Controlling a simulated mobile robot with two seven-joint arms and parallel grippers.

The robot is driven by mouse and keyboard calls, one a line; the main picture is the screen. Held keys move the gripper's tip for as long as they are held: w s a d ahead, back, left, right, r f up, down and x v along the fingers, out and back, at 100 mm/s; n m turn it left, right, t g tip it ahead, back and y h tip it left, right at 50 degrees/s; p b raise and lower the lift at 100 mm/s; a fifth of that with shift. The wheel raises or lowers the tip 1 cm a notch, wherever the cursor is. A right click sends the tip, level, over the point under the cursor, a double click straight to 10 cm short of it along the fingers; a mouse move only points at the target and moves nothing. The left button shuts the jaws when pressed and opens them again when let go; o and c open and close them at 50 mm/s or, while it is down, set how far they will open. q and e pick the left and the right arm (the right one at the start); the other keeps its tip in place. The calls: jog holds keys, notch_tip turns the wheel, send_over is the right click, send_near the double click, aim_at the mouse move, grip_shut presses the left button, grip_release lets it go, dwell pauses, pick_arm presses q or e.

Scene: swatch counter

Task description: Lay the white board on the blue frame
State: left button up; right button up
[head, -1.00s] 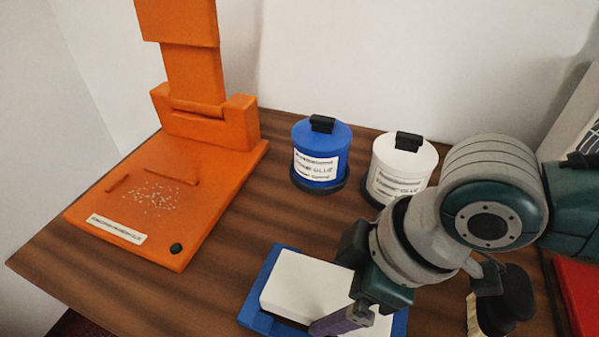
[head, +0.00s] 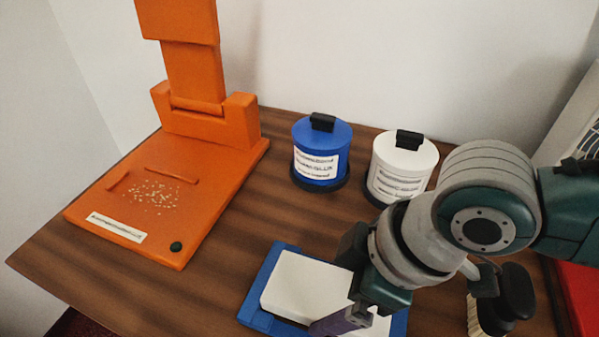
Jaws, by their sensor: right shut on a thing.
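The white board (head: 305,286) is at the front of the counter, over the blue frame (head: 259,285). The frame's blue rim shows along the board's left side, at its near left corner and at the right. I cannot tell whether the board rests on the frame or is held just above it. My right gripper (head: 343,318) is at the board's right part and shut on it; its fingers hide some of the board. The bottom of the picture cuts off the near edge. My left gripper is not in view.
An orange stand (head: 185,190) with white specks on its base fills the left of the counter. A blue jar (head: 320,155) and a white jar (head: 401,168) stand behind the frame. A brush (head: 505,300) and a red thing (head: 580,290) lie at the right.

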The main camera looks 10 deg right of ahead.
jog(key=shift+f, duration=0.2)
jog(key=o, duration=1.2)
jog(key=p+v, duration=0.2)
jog(key=v, duration=0.8)
jog(key=s+a+r+m+t+p, duration=0.2)
jog(key=s+a+r+m+p, duration=0.1)
jog(key=a+r, duration=0.15)
jog(key=s+d+r+m+g+h+p, duration=0.1)
jog(key=s+d+r+m+h+p, duration=0.3)
jog(key=s+d+m, duration=0.45)
jog(key=r+p, duration=1.2)
jog(key=w+d+r+n+p, duration=0.1)
jog(key=r+p, duration=1.1)
jog(key=r+n+p, duration=0.1)
jog(key=r+p, duration=1.1)
jog(key=shift+w+d, duration=0.3)
jog(key=shift+w, duration=0.1)
